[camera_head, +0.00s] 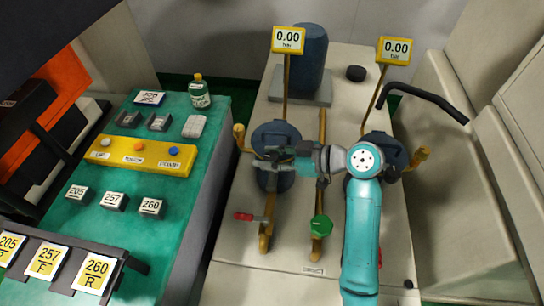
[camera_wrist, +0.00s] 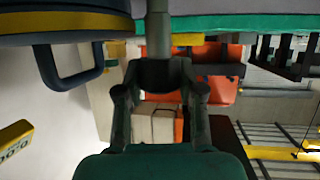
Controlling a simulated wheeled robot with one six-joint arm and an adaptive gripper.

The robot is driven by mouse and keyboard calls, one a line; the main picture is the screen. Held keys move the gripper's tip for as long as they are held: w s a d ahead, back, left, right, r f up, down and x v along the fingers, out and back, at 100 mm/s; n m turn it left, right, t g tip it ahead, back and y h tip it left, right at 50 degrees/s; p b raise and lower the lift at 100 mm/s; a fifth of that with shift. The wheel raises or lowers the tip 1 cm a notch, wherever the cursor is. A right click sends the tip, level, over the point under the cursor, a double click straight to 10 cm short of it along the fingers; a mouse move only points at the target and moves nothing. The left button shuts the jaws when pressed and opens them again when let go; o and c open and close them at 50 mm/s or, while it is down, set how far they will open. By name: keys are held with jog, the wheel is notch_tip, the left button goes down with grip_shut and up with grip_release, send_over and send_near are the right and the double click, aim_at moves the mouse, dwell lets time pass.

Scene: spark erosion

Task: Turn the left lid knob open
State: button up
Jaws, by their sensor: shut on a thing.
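The left lid (camera_head: 277,130) is a dark blue round cover on the left vessel, on the pale bench. My gripper (camera_head: 272,164) lies across its front part in the head view and hides much of it. In the wrist view my gripper (camera_wrist: 158,72) has its fingers drawn together on a grey upright stem (camera_wrist: 158,30), which I take to be the left lid knob. The knob's turn angle cannot be made out. The right lid (camera_head: 384,146) is a similar dark blue cover, partly behind my arm.
Gauge signs reading 0.00 stand on posts behind the left lid (camera_head: 289,40) and the right lid (camera_head: 394,50). A dark blue cylinder (camera_head: 310,58) is behind. A green table (camera_head: 215,135) stands left.

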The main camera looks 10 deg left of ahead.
jog(key=shift+f, duration=0.1)
dwell(0.5)
jog(key=o, duration=1.2)
jog(key=shift+c, duration=0.2)
jog(key=v, duration=1.2)
jog(key=shift+w, duration=0.2)
